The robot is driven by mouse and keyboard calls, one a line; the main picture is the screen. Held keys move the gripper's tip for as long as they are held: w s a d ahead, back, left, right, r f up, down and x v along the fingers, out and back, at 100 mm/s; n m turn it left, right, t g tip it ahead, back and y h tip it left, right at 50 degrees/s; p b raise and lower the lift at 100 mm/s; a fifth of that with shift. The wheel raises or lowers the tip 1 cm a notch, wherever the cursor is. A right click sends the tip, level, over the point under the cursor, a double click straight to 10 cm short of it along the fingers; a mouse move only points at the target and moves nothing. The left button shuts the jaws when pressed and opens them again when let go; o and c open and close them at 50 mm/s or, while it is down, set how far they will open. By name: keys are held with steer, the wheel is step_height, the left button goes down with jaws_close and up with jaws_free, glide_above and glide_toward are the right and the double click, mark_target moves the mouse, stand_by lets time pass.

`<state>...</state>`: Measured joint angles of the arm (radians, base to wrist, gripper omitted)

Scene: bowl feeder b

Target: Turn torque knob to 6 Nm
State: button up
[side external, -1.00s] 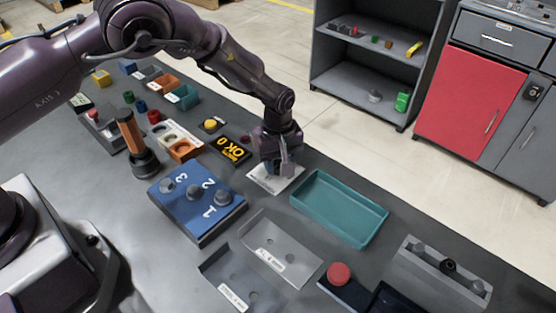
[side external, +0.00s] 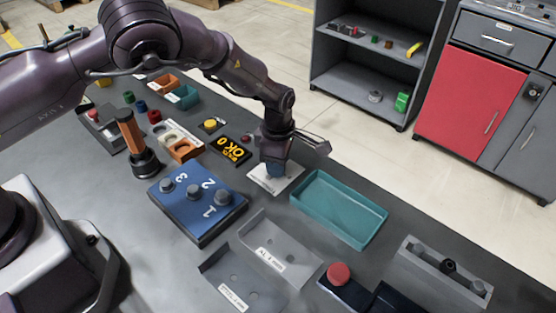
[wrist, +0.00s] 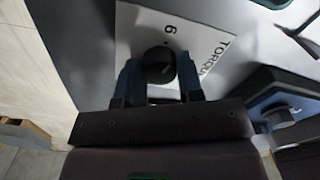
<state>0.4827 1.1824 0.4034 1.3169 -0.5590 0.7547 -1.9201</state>
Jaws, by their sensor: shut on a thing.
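The black round torque knob (wrist: 158,66) sits on a white plate (wrist: 205,28) marked "TORQUE" and "6" in the wrist view. My gripper (wrist: 159,76) is shut on the knob, one blue finger on each side. The "6" and a small dot beside it lie just beyond the knob's far edge. I cannot make out a pointer on the knob. In the side view my gripper (side external: 276,170) is down on the plate (side external: 290,183), hiding the knob.
A teal tray (side external: 340,207) lies right of the plate. A blue box with numbered knobs (side external: 205,212) is in front. Metal trays (side external: 278,247) and a red button (side external: 338,273) are nearer the camera.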

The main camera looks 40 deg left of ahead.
steer(key=shift+n, duration=2)
steer(key=o, duration=0.9)
step_height(320, 180, up, 13)
steer(key=shift+f, duration=0.1)
